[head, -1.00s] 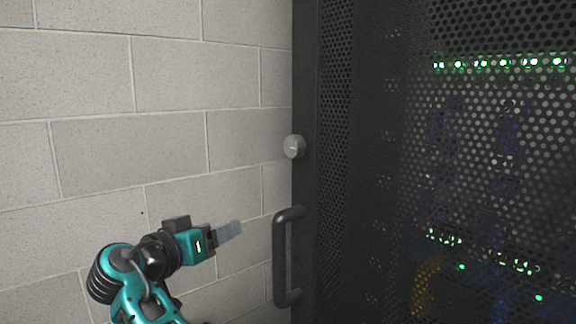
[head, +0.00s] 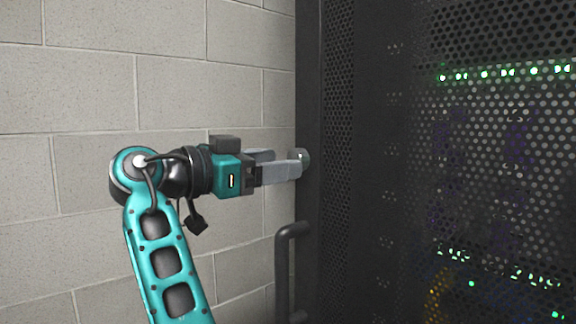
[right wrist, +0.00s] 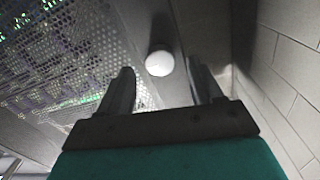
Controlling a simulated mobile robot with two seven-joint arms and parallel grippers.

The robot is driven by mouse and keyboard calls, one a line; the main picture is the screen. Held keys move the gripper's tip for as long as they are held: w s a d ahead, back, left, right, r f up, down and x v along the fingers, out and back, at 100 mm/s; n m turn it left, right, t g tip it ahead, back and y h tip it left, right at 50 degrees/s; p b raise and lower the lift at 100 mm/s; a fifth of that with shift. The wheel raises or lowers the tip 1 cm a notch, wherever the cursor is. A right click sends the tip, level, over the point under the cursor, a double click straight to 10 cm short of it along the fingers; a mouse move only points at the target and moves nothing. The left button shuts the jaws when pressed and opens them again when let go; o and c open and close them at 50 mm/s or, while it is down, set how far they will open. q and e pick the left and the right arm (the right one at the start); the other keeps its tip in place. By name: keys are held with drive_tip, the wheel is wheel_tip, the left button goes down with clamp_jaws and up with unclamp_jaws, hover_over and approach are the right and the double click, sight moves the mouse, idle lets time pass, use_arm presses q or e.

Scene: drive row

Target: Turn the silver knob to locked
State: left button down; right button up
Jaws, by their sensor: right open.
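The silver knob (head: 304,159) sits on the edge of the dark rack door, mostly hidden behind my right gripper's fingers in the head view. In the right wrist view the knob (right wrist: 159,63) shows as a pale round disc beyond and between the fingertips. My right gripper (head: 288,161) is open, with its fingers pointing at the knob. In the right wrist view the two fingers (right wrist: 160,78) stand apart with nothing between them; whether they touch the knob I cannot tell. The knob's turn position cannot be read. My left gripper is not in view.
A black bar handle (head: 285,265) stands out from the door below the knob. The perforated rack door (head: 400,200) fills the right side, with green lights behind it. A grey block wall (head: 90,90) is on the left, close to my arm.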

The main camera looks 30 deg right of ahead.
sight(301, 154)
drive_tip(key=shift+w+d, duration=0.1)
drive_tip(key=shift+d, duration=1.55)
drive_tip(key=c, duration=1.1)
